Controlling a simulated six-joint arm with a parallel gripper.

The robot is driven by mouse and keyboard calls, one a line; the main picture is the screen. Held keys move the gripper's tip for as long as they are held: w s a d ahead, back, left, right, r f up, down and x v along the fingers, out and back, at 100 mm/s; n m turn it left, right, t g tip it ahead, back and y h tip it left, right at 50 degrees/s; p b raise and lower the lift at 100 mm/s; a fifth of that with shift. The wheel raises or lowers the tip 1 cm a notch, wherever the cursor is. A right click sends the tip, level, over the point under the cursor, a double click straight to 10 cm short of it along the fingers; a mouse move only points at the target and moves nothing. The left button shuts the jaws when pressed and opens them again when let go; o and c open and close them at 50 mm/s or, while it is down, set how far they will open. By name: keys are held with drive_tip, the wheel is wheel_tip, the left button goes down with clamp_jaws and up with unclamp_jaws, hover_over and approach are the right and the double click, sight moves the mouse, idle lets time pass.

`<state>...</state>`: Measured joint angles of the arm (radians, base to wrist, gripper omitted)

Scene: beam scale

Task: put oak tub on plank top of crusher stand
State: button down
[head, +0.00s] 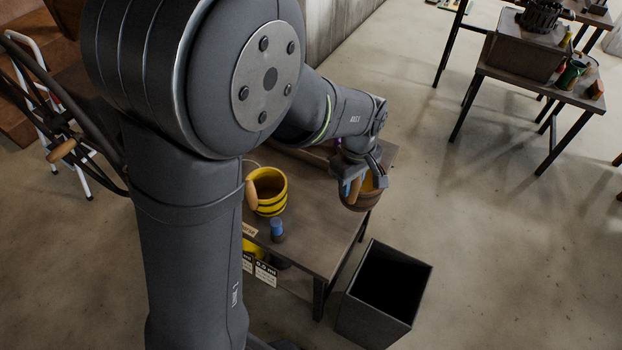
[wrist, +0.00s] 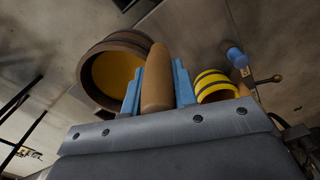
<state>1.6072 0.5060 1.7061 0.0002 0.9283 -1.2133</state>
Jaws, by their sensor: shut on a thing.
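My gripper (head: 352,184) is shut on the upright wooden handle (wrist: 157,80) of a brown tub with dark bands, which I take for the oak tub (head: 364,201). Its blue fingers sit on both sides of the handle. The wrist view shows the tub (wrist: 90,75) with its mouth open and a yellow-orange inside. In the head view the tub is at the right edge of the near table (head: 310,235); its exact height is unclear. The likely crusher stand (head: 590,97), a dark-topped table, stands at the upper right, apart from the tub.
A yellow tub with black bands (head: 271,191) and a small blue-topped item (head: 277,230) stand on the near table. A dark open bin (head: 385,295) is on the floor. A large box (head: 520,55), a green item (head: 570,75) and other things crowd the far stand. Open floor lies between.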

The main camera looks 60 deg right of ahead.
drive_tip(key=w+d+f, duration=0.3)
drive_tip(key=w+f, duration=0.6)
drive_tip(key=f, duration=0.1)
drive_tip(key=shift+w+d, duration=0.15)
drive_tip(key=shift+d, duration=0.05)
drive_tip(key=c, duration=1.1)
unclamp_jaws()
drive_tip(key=shift+f, duration=0.1)
drive_tip(key=shift+c, duration=0.2)
wheel_tip(320, 180, up, 12)
drive_tip(key=shift+r, duration=0.2)
drive_tip(key=shift+f, duration=0.1)
